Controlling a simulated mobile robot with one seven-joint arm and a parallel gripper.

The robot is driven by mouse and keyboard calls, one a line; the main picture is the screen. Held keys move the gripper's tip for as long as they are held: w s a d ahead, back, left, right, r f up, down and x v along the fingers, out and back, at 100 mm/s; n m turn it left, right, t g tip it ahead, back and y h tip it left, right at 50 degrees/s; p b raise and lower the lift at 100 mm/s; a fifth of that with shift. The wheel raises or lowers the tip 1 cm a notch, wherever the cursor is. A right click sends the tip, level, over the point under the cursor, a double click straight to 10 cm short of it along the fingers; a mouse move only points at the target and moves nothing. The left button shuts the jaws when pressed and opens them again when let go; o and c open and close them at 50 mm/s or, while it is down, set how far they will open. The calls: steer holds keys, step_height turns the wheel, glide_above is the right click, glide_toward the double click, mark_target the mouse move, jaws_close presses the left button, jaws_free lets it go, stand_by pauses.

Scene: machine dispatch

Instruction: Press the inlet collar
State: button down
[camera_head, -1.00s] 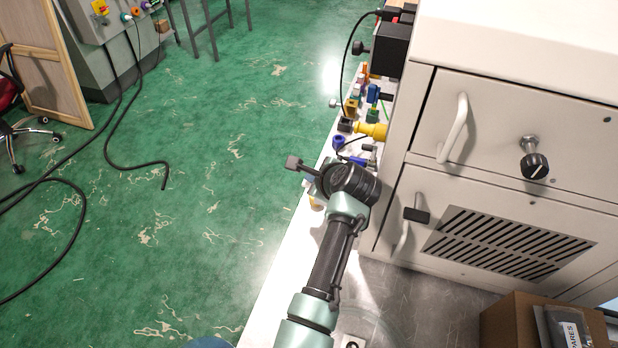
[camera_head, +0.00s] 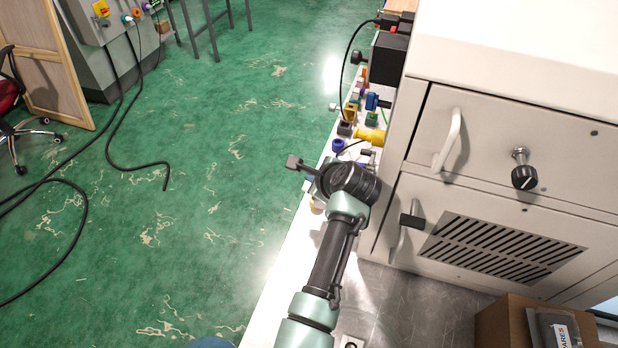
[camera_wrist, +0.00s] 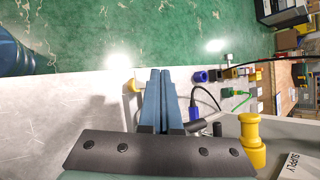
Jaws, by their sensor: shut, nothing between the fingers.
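My gripper (camera_wrist: 160,74) is shut and empty in the wrist view, its two blue fingers together over the white bench top. In the head view my wrist hides the fingers. I cannot tell for certain which part is the inlet collar. A yellow stepped fitting (camera_wrist: 251,140) stands to the right of the fingers, apart from them; it also shows beside the machine in the head view (camera_head: 370,137). A blue ring-like part (camera_wrist: 200,77) with a black cable lies just right of the fingertips. It also shows in the head view (camera_head: 338,145).
The white machine cabinet (camera_head: 580,150) with a handle (camera_head: 448,140) and a black knob (camera_head: 524,177) stands right of my arm. A green connector (camera_wrist: 238,92) and several small parts line the bench. A cardboard box (camera_head: 490,325) is at lower right.

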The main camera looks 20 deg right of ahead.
steer(key=shift+r, duration=0.25)
step_height(320, 180, up, 5)
steer(key=p, duration=0.5)
steer(key=shift+f, duration=0.1)
stand_by(0.7)
